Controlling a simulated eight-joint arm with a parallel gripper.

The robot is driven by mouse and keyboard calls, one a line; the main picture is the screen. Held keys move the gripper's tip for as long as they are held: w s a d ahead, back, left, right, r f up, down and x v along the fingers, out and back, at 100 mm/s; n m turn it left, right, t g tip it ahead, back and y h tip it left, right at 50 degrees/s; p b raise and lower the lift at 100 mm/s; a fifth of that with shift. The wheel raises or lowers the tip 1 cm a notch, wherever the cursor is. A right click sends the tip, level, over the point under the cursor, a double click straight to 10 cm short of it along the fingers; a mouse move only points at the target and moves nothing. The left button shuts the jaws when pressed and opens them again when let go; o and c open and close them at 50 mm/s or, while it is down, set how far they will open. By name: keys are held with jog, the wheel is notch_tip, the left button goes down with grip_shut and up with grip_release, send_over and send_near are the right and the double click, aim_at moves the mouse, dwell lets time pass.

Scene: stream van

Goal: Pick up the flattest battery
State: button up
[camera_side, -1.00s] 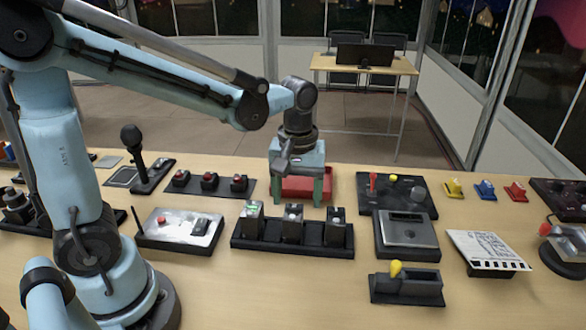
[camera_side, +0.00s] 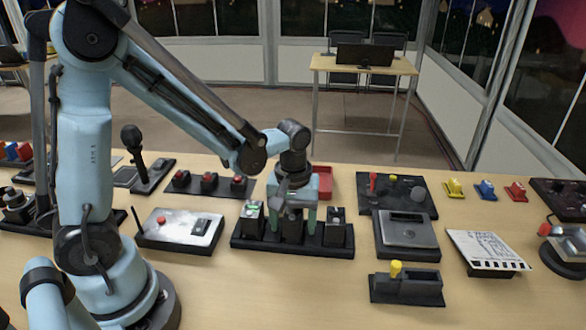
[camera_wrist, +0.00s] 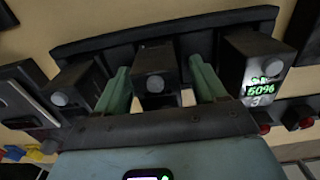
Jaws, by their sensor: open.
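A black charging dock (camera_side: 290,249) on the table holds three dark upright batteries in a row. The left battery (camera_side: 252,222) has a green-lit display; in the wrist view this battery (camera_wrist: 262,62) is at the right and seems to read 50%, with a 3 below. The middle battery (camera_wrist: 156,66) stands between my gripper's fingers. The third battery (camera_side: 337,232) is at the dock's right end, and at the left in the wrist view (camera_wrist: 75,82). Displays on these two are not visible. My gripper (camera_side: 293,226) is open, its fingers beside the middle battery with visible gaps.
A red tray (camera_side: 322,183) sits behind the dock. A white panel (camera_side: 180,228) lies left of it; a grey device (camera_side: 407,232) and a black box with a yellow lever (camera_side: 406,285) stand right. A microphone (camera_side: 132,140) stands behind left. The table in front is clear.

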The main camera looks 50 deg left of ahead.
jog(key=c, duration=1.3)
jog(key=shift+o, duration=0.2)
jog(key=shift+r, duration=0.15)
